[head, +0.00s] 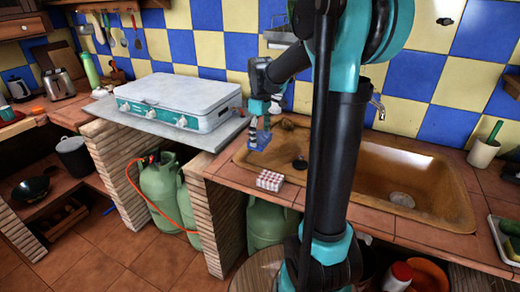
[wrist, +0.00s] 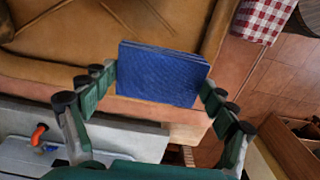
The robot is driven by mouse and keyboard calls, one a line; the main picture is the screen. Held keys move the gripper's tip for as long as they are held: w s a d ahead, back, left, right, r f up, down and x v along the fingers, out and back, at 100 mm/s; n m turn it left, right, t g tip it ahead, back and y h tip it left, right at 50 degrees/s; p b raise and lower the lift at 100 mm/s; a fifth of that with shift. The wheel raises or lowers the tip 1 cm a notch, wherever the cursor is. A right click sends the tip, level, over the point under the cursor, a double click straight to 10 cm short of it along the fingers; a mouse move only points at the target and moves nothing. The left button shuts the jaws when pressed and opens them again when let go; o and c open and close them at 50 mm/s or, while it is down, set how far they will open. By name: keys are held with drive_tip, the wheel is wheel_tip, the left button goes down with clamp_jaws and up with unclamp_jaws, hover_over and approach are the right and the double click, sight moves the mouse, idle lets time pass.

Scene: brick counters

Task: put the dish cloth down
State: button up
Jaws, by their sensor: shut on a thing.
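A blue folded cloth, which I take to be the dish cloth (wrist: 162,75), is held between the fingers of my gripper (head: 258,122). Its layered edges show at the top in the wrist view. In the head view the blue cloth (head: 259,141) hangs below the fingertips, by the left end of the brown sink (head: 330,165). In the wrist view the sink (wrist: 60,22) lies behind it. I cannot tell whether the cloth touches anything below.
A red-and-white checkered folded cloth (head: 270,180) lies on the tiled counter in front of the sink. A white and teal stove (head: 180,100) stands to the left. A cream pot (head: 483,152) stands at the right. Green gas cylinders (head: 160,185) are under the counter.

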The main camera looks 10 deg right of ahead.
sight(260, 157)
drive_tip(key=shift+f, duration=3)
drive_tip(key=shift+f, duration=0.15)
drive_tip(key=o, duration=1.1)
drive_tip(key=shift+c, duration=0.2)
wheel_tip(260, 157, up, 12)
drive_tip(key=shift+r, duration=0.15)
